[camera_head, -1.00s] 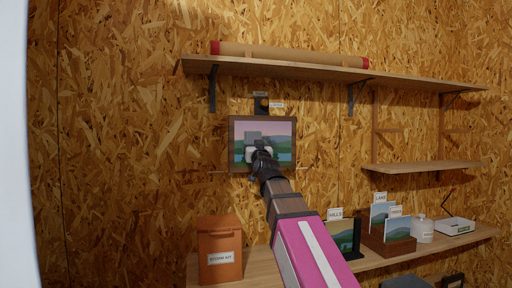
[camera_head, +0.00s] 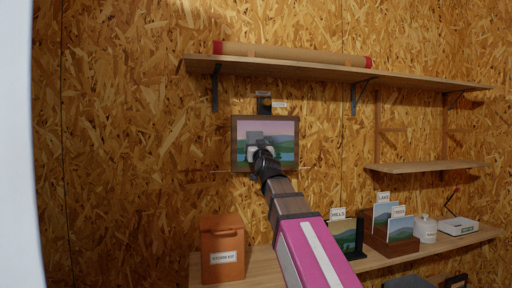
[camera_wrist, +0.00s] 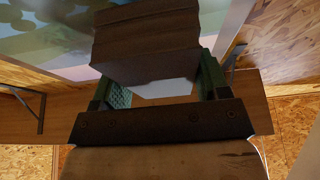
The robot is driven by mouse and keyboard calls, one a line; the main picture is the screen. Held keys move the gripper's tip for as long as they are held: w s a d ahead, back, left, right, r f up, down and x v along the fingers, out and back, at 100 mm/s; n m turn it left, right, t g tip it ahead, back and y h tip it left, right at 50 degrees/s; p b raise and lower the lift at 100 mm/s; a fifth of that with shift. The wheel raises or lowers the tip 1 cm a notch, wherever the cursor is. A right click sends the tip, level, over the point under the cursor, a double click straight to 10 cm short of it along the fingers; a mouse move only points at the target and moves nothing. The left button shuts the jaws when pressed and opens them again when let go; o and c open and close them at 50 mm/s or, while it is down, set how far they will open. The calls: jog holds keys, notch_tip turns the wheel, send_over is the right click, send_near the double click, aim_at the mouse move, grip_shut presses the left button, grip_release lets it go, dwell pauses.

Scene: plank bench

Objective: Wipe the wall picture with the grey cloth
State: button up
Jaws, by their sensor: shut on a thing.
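The wall picture (camera_head: 285,129) is a framed landscape with a pink sky, green hills and blue water. It hangs below the long shelf. My gripper (camera_head: 261,151) is in front of its lower middle, shut on the grey cloth (camera_head: 254,136). In the wrist view the cloth (camera_wrist: 147,45) is a dark block by the green finger pads, and part of the picture (camera_wrist: 45,40) fills the upper left. The cloth seems to lie against the picture, but contact is not clear. My gripper and cloth hide part of the picture.
A long shelf (camera_head: 300,70) with a cardboard tube (camera_head: 290,54) runs above the picture. A small dark fixture (camera_head: 264,104) sits just over the frame. The lower bench (camera_head: 265,262) holds an orange box (camera_head: 222,248), landscape cards (camera_head: 400,229) and a white jar (camera_head: 425,230).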

jog(key=shift+w+a, duration=0.2)
jog(key=shift+w, duration=0.75)
jog(key=shift+s, duration=0.15)
jog(key=shift+w+r, duration=0.25)
jog(key=shift+r, duration=0.1)
dwell(0.3)
jog(key=s+d, duration=0.1)
jog(key=s, duration=0.5)
dwell(0.3)
jog(key=shift+d, duration=0.1)
jog(key=shift+s+d, duration=0.15)
jog(key=shift+s, duration=0.55)
jog(key=shift+s+d, duration=0.1)
jog(key=shift+s, duration=0.6)
